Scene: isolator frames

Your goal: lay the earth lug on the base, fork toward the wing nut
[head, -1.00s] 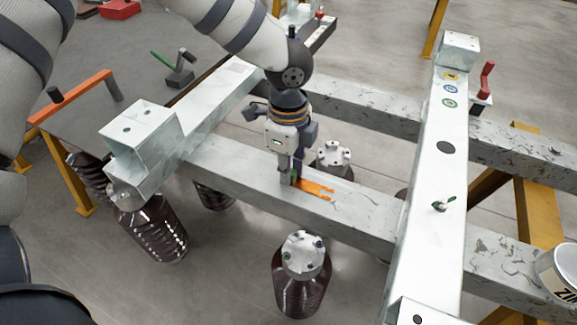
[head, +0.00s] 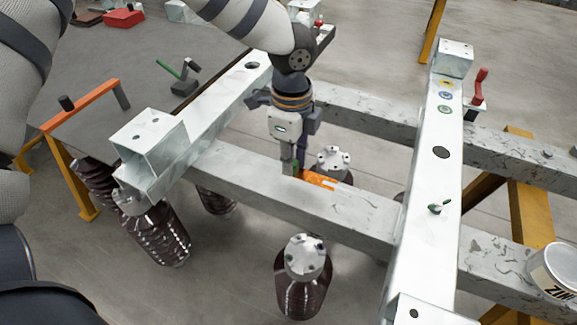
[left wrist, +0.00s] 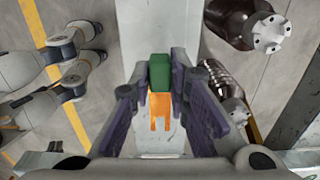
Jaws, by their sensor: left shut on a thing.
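The earth lug is an orange fork (head: 318,180) with a green block (left wrist: 160,72) at its other end. My left gripper (head: 291,170) points down over the near grey crossbeam and is shut on the green block. The fork's prongs (left wrist: 160,112) stick out of the jaws, to the right in the head view, roughly toward the wing nut. The green wing nut (head: 438,208) stands on the pale right-hand beam (head: 432,180) of the base frame, well apart from the lug. Whether the lug touches the crossbeam, I cannot tell. My right gripper is not in view.
Brown ribbed insulators (head: 305,292) with metal caps stand below and around the crossbeam. A zinc can (head: 555,268) stands on the crossbeam's right end. A red-handled lever (head: 479,88) is beside the right beam. The crossbeam between lug and right beam is clear.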

